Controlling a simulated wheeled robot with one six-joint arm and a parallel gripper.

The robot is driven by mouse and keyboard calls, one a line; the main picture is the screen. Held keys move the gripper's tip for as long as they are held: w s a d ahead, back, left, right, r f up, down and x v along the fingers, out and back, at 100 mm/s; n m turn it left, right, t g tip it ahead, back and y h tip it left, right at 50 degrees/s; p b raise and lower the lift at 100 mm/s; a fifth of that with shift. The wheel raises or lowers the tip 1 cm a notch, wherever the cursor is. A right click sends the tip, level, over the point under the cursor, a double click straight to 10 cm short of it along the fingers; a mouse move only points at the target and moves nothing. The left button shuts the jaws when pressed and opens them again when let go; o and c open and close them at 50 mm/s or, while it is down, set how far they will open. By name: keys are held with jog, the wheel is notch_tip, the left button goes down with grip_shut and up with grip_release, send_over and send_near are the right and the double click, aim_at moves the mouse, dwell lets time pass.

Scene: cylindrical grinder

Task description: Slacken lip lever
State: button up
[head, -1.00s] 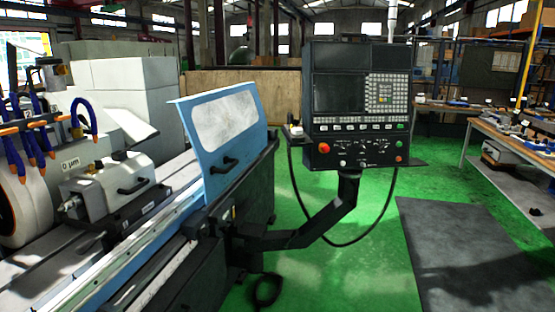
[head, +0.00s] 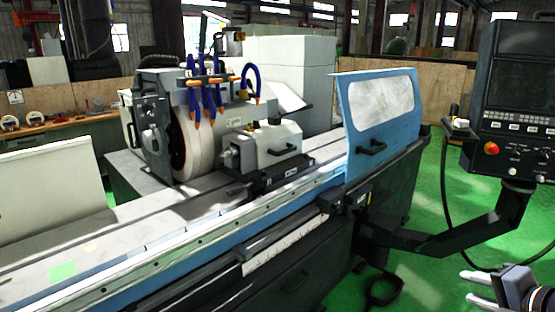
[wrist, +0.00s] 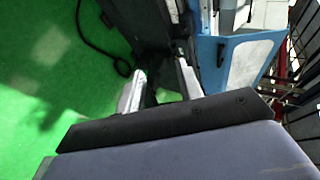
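The grinder's tailstock (head: 262,148) is a light grey block on the machine table, with a black handle (head: 285,148) on its front face. I cannot tell which part is the lip lever. My gripper (head: 466,286) is at the lower right of the head view, in front of the machine and well apart from the tailstock. Its two fingers are spread with nothing visible between them. The fingers also show apart in the wrist view (wrist: 161,68), over green floor and the dark machine side.
A blue door (head: 380,108) with a window and black handle stands at the table's right end. The control panel (head: 515,100) hangs on a dark arm (head: 445,238) above my gripper. The grinding wheel (head: 190,145) and blue hoses (head: 207,95) are left of the tailstock. A cable lies on the floor.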

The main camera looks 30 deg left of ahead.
jog(key=w+d+m+t, duration=0.1)
jog(key=w, duration=0.2)
jog(key=w+d+t+b, duration=0.1)
jog(key=w+d, duration=0.1)
jog(key=w, duration=0.1)
jog(key=w+d+m+t, duration=0.1)
jog(key=w+d, duration=0.1)
jog(key=shift+w+r+m+y, duration=0.3)
jog(key=shift+w+r+y, duration=0.1)
jog(key=shift+c, duration=1.4)
jog(key=w+d+m+t, duration=0.1)
jog(key=w+d, duration=0.1)
jog(key=w+d+r+m+t+b, duration=0.1)
jog(key=w+d+t, duration=0.1)
jog(key=d, duration=0.1)
jog(key=w+d+m+t+b, duration=0.1)
jog(key=w+d, duration=0.2)
jog(key=shift+r+t+h, duration=0.15)
jog(key=shift+t+h, duration=0.15)
jog(key=shift+h, duration=0.1)
grip_shut()
jog(key=shift+w+d+r, duration=0.15)
jog(key=shift+w+d, duration=0.05)
jog(key=shift+a, duration=0.15)
